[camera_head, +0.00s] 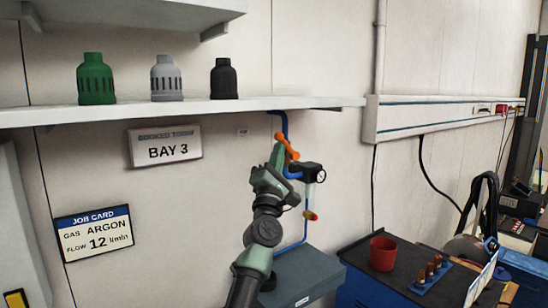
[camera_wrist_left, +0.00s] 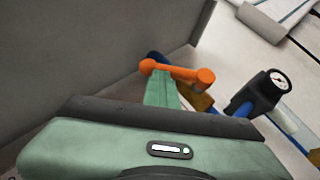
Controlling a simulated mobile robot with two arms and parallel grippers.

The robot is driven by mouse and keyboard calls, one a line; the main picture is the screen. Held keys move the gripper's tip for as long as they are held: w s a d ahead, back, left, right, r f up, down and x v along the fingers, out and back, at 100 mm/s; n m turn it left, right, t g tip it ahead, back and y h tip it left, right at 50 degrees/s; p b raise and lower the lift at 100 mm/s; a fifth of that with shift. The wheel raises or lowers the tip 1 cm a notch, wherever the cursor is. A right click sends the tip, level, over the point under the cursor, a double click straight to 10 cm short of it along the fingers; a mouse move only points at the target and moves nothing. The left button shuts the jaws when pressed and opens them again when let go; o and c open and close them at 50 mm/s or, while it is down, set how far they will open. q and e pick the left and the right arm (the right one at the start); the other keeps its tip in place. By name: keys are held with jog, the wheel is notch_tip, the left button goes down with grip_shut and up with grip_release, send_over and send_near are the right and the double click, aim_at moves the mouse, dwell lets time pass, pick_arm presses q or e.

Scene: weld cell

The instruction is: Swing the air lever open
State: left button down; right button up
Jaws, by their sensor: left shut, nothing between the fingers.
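The orange air lever (camera_head: 287,147) sits on the blue air pipe (camera_head: 284,123) on the wall and slopes down to the right in the head view. The fingers hide part of the pipe and valve. My right gripper is not in view.
A black regulator with a gauge (camera_head: 313,173) hangs just right of the lever. A shelf (camera_head: 220,109) with green, grey and black nozzles is above left. A grey-blue cabinet (camera_head: 310,274) stands below. A red cup (camera_head: 383,253) stands on the bench to the right.

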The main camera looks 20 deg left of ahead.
aim_at(283, 140)
pick_arm(q)
jog(key=shift+w+d+r+b, duration=0.2)
jog(key=shift+w+r, duration=0.2)
jog(key=shift+r, duration=0.2)
jog(key=shift+w+d+r+b, duration=0.15)
jog(key=shift+w+r, duration=0.2)
jog(key=shift+r, duration=0.2)
jog(key=shift+w+r, duration=0.15)
jog(key=shift+r, duration=0.15)
jog(key=shift+w+d+r+b, duration=0.25)
jog(key=shift+w+d+b, duration=0.05)
jog(key=shift+b, duration=0.05)
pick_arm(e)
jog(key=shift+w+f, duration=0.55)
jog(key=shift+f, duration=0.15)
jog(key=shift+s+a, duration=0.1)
